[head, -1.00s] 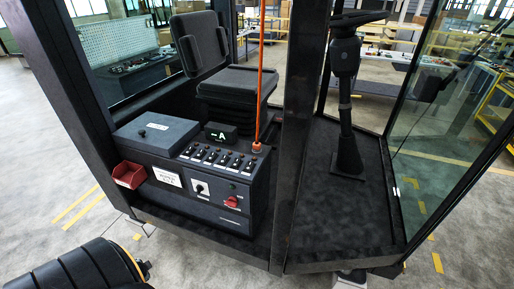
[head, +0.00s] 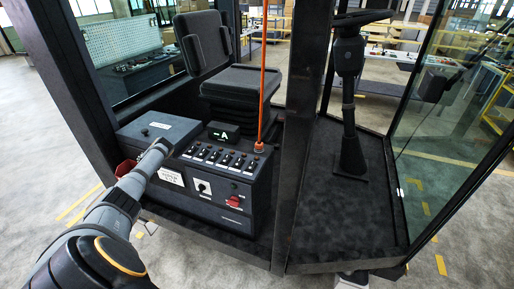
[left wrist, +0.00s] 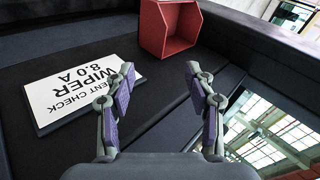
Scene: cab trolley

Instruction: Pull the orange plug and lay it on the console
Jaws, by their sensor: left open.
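The orange plug (head: 259,147) sits upright at the right end of the console's (head: 215,180) sloped top in the head view. A thin orange cable or rod rises from it. My left arm reaches in from the lower left in front of the console's left part, well left of the plug. My left gripper is open and empty in the left wrist view (left wrist: 160,75), facing the console front with a white "WIPER 8.0 A" card (left wrist: 82,82) and a red bin (left wrist: 170,28). The plug is not in that view. My right gripper is not in view.
The seat (head: 242,85) stands behind. A dark post (head: 295,140) rises right of the plug.

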